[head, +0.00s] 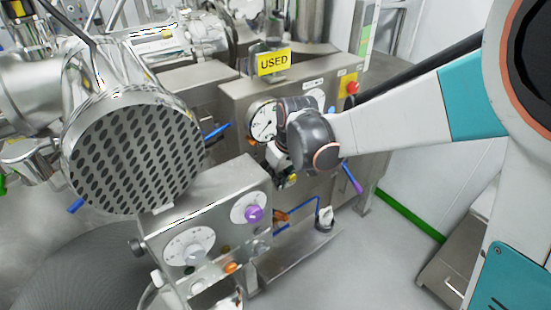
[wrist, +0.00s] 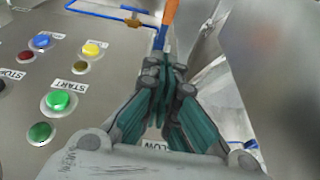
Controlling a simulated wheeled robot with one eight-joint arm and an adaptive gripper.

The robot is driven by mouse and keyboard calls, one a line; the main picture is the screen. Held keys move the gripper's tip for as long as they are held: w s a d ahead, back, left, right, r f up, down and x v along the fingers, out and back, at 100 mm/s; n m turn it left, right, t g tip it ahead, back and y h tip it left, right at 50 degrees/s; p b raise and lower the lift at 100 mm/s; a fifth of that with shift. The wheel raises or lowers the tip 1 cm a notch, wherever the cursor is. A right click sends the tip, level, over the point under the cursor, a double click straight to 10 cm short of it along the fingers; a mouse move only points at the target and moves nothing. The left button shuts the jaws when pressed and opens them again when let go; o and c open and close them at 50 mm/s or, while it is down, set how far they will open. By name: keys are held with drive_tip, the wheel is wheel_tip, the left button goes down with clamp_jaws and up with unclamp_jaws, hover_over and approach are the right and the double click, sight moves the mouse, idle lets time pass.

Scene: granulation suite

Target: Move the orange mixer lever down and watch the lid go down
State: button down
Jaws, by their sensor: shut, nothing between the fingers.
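The orange lever (wrist: 170,12) shows at the top of the wrist view, with a blue lower part beneath its orange grip. An orange handle (head: 281,215) shows in the head view beside the near control box; I cannot tell for certain that it is the same lever. My gripper (wrist: 172,72) is shut and empty, its teal-padded fingers pointing toward the lever's lower end. I cannot tell whether they touch it. In the head view my wrist hides most of the gripper. I cannot make out which part is the mixer lid.
The wrist view shows a panel with a green button (wrist: 58,100), a yellow button (wrist: 91,49) and a red button (wrist: 25,56) left of my fingers. In the head view, a perforated steel drum (head: 135,155) and the control box (head: 205,195) stand left of my arm. Floor (head: 385,265) is clear at right.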

hover_over(278, 211)
drive_tip(key=w+a, duration=0.1)
drive_tip(key=w, duration=0.1)
drive_tip(key=f, duration=0.5)
drive_tip(key=shift+s+f+b, duration=0.15)
drive_tip(key=shift+s+b, duration=0.1)
drive_tip(key=shift+b, duration=0.05)
drive_tip(key=f, duration=0.2)
drive_tip(key=s+f, duration=0.1)
drive_tip(key=shift+s+d, duration=0.1)
drive_tip(key=shift+d, duration=0.3)
drive_tip(key=shift+s+d+f, duration=0.1)
drive_tip(key=shift+s+f, duration=0.1)
drive_tip(key=shift+f, duration=0.25)
drive_tip(key=shift+b, duration=0.4)
